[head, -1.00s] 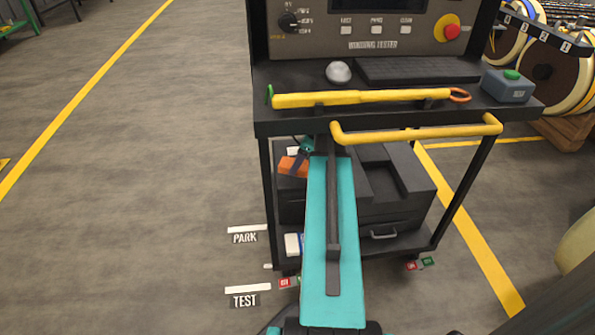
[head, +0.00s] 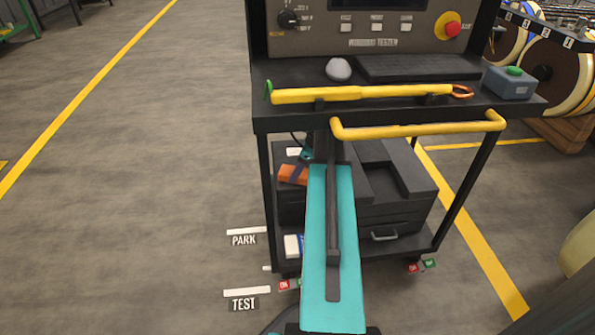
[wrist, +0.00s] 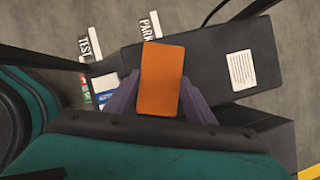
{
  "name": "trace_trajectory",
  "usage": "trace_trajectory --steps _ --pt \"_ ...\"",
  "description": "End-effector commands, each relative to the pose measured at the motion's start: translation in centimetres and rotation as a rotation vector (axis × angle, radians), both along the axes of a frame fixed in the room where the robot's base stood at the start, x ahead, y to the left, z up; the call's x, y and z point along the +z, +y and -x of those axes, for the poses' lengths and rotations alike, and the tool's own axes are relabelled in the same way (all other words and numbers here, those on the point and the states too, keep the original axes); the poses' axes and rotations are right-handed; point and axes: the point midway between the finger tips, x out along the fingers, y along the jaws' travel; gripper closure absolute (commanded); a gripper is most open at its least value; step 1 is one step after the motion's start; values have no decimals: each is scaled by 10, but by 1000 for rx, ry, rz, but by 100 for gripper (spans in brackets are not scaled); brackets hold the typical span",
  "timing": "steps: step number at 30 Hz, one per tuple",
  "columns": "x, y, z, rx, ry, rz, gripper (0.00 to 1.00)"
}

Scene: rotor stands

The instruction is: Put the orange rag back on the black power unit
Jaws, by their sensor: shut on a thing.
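The orange rag (head: 287,175) is in my gripper (head: 299,172), low under the cart's upper shelf. In the wrist view the rag (wrist: 162,80) shows as a flat orange rectangle between the two purple fingers (wrist: 160,97), which are shut on it. The black power unit (wrist: 212,62), a dark box with a white label, lies beneath and to the right of the rag. In the head view the unit (head: 290,194) sits on the lower shelf, partly hidden by my arm. The rag overlaps the unit's top in both views; I cannot tell whether they touch.
The cart's upper shelf (head: 300,117), with a yellow rod (head: 360,95) and a yellow handle (head: 420,130), overhangs my arm. A black cable (wrist: 213,12) runs near the unit. Small red and green blocks lie by the floor labels. The floor to the left is clear.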

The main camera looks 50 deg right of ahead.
Motion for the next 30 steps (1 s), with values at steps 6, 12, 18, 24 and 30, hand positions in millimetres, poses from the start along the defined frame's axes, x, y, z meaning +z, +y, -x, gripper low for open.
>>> trace_trajectory --steps 6,12,18,24,30 --pt "-2 0 0 0 0 0 72" --pt "-2 0 0 0 0 0 32" --pt "-2 0 0 1 0 0 32" --pt "2 0 0 1 0 0 32" --pt "25 -4 7 0 -1 2 32"
